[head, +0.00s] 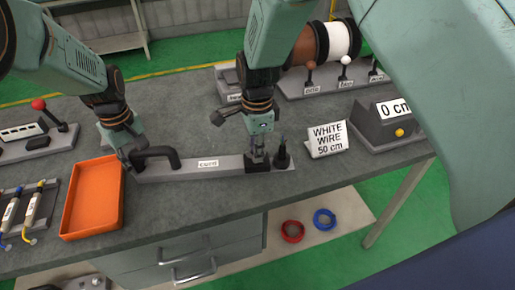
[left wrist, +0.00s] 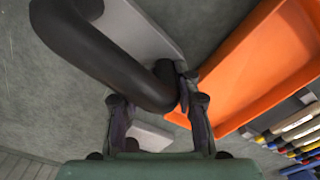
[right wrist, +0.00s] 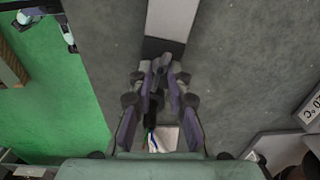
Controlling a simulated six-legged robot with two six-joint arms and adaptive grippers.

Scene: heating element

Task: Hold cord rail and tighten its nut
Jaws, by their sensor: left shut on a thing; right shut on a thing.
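The cord rail (head: 229,164) is a long light grey bar with a "cord" label, lying on the workbench. It has a black arched handle (head: 160,153) at its left end and a black block (head: 257,167) near its right end. My left gripper (head: 133,160) is shut on the handle's left end; the handle also shows large in the left wrist view (left wrist: 105,55). My right gripper (head: 257,153) points down over the black block. In the right wrist view its fingers are closed on a small dark piece, the nut (right wrist: 158,72), mostly hidden between them.
A dark upright peg (head: 282,156) stands just right of my right gripper. An orange tray (head: 94,196) is left of the rail. A "WHITE WIRE 50 cm" sign (head: 327,139) and a grey "0 cm" box (head: 388,125) stand to the right. Bare bench lies in front.

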